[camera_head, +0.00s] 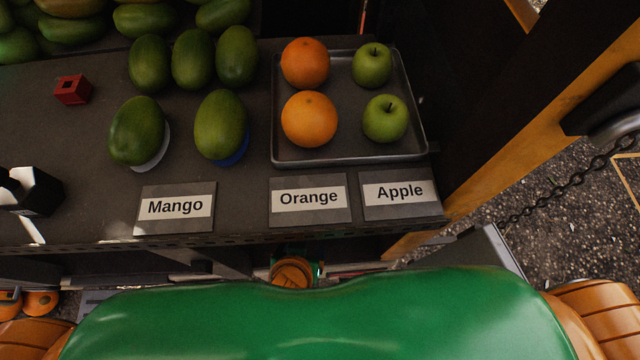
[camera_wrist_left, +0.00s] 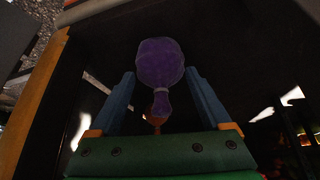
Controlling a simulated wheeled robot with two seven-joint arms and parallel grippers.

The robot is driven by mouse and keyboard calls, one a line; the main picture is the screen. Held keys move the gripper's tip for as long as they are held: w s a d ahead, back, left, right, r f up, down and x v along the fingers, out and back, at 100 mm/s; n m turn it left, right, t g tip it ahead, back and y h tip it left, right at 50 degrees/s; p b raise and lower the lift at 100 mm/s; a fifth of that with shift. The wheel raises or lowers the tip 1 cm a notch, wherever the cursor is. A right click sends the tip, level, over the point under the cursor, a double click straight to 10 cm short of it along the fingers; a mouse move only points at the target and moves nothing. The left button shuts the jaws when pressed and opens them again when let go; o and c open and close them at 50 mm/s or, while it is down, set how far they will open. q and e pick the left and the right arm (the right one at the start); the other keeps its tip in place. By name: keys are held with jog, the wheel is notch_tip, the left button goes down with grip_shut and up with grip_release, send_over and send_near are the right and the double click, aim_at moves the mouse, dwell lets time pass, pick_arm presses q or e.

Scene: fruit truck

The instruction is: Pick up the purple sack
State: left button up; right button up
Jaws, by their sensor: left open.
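The purple sack (camera_wrist_left: 160,64) shows only in the left wrist view, at the upper middle, with a round body and a narrow neck (camera_wrist_left: 163,108) pointing toward the gripper's base. My left gripper (camera_wrist_left: 160,75) is open, with one blue finger on each side of the sack. The dark picture does not show whether the fingers touch it. The sack does not show in the head view. My right gripper is in neither view.
The dark counter (camera_head: 70,150) holds several mangoes (camera_head: 191,58), a metal tray (camera_head: 350,158) with oranges (camera_head: 308,118) and apples (camera_head: 385,118), and name signs (camera_head: 175,207). A red block (camera_head: 72,89) and a black-and-white object (camera_head: 35,191) are at left. A chain (camera_head: 560,190) hangs at right.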

pick_arm(q)
jog(key=w, duration=0.3)
jog(key=w+d, duration=0.1)
jog(key=w, duration=0.2)
jog(key=w+d+p, duration=0.1)
jog(key=w, duration=0.2)
jog(key=shift+w+d+r, duration=0.15)
jog(key=shift+w+r, duration=0.05)
jog(key=shift+w, duration=0.05)
jog(key=b+x, duration=0.1)
jog(key=x, duration=0.2)
jog(key=shift+w+d+f, duration=0.1)
jog(key=shift+w, duration=0.05)
grip_shut()
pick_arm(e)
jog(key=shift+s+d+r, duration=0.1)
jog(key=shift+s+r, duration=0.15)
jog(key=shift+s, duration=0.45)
